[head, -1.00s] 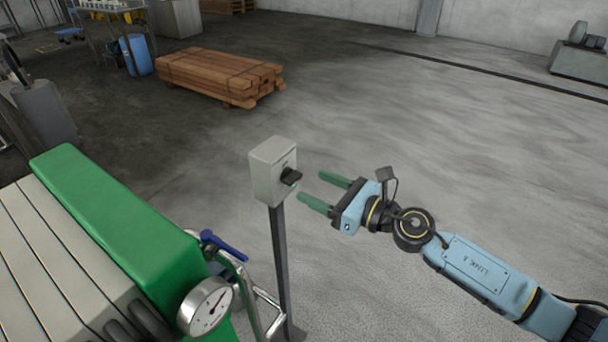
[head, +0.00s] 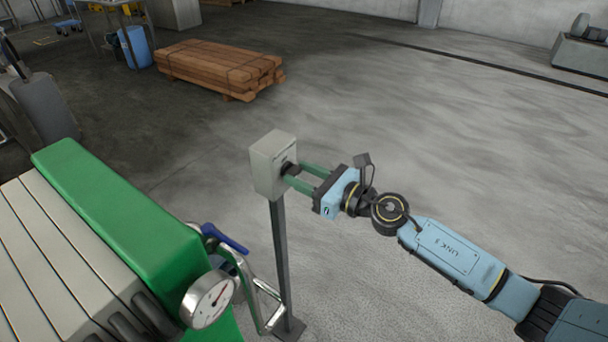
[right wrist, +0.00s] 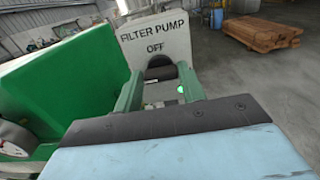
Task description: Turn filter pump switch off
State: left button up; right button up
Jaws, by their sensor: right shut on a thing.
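The filter pump switch box (head: 268,165) is a pale grey box on a dark post. In the right wrist view its face (right wrist: 150,38) reads "FILTER PUMP" and "OFF". A black rotary knob (head: 289,168) sticks out of its face; in the right wrist view the knob (right wrist: 160,73) sits between the fingers, below the word "OFF". A green light (right wrist: 181,89) glows near the right finger. My right gripper (head: 294,173) is shut on the knob with its green fingers either side. Which way the knob points is largely hidden. My left gripper is not in view.
A green-framed filter press (head: 110,215) with grey plates stands at the lower left, with a pressure gauge (head: 208,299) and blue-handled valve (head: 225,239) close to the post (head: 280,260). A timber stack (head: 220,68) lies behind.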

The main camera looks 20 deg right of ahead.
jog(key=shift+m, duration=0.3)
jog(key=m+p, duration=0.1)
jog(key=m, duration=0.2)
jog(key=shift+d+r+m+p, duration=0.1)
jog(key=shift+m+p, duration=0.3)
jog(key=m+p, duration=0.2)
jog(key=m, duration=0.2)
jog(key=shift+w, duration=0.1)
jog(key=m+p, duration=0.2)
jog(key=m, duration=0.3)
jog(key=shift+d+m, duration=0.1)
jog(key=shift+m, duration=0.3)
jog(key=shift+f+m+p, duration=0.25)
jog(key=shift+m+p, duration=0.75)
jog(key=shift+m, duration=0.8)
jog(key=o, duration=1)
